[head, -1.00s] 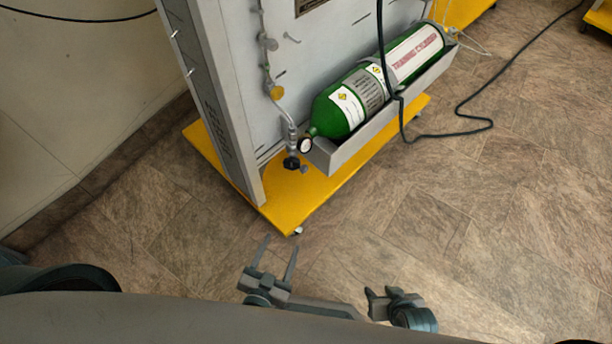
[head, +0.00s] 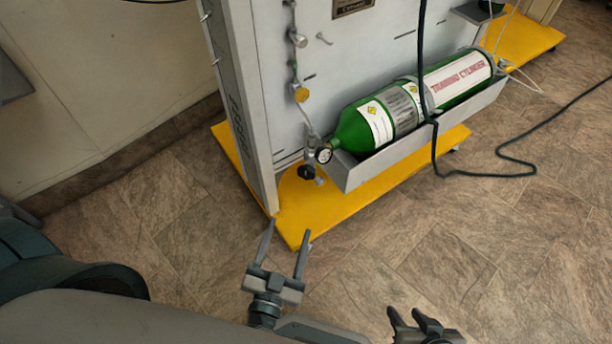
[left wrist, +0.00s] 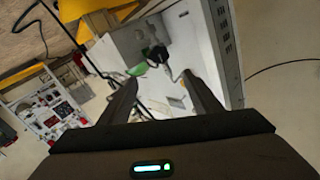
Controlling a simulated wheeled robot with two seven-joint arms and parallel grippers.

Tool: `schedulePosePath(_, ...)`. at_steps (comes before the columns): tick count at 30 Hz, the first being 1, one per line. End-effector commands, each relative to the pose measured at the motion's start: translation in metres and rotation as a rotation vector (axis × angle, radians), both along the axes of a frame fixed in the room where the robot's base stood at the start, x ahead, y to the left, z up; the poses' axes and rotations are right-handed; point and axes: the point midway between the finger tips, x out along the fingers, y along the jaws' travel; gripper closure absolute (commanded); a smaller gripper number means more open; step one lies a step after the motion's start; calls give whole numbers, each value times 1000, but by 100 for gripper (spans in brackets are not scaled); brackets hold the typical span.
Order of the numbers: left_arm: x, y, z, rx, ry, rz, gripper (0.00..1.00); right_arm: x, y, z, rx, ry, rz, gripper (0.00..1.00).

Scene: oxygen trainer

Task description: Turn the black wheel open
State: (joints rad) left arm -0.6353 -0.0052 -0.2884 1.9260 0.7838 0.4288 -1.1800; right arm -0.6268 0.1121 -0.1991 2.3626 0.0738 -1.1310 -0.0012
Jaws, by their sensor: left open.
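The black wheel (head: 306,172) sits at the lower end of the valve pipe, low on the grey panel, just above the yellow base. A round gauge (head: 324,154) is beside it, next to the neck of the green cylinder (head: 358,130). My left gripper (head: 287,230) is open and empty, in front of the yellow base's near corner and apart from the wheel. In the left wrist view a dark round part (left wrist: 157,54) shows between the open fingers, farther off; I cannot tell surely whether it is the wheel. My right gripper (head: 405,312) is low at the bottom edge, away from the panel.
The yellow base (head: 345,205) juts out under the panel. The grey cylinder tray (head: 400,150) sticks out right of the wheel. A black cable (head: 434,150) hangs over the tray and runs along the floor. The panel's grey side post (head: 250,120) stands left. The near floor is clear.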

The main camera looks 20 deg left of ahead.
Motion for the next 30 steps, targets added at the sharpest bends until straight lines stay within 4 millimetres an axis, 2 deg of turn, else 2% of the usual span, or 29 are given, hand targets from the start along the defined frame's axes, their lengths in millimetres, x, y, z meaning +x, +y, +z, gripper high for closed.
schedulePosePath(8,26,2,1,-1,-3,1,42,0,0,0,0,0,0,62)
schedulePosePath(30,151,11,0,0,-2,0,42,3,2,0,8,-14,0,62)
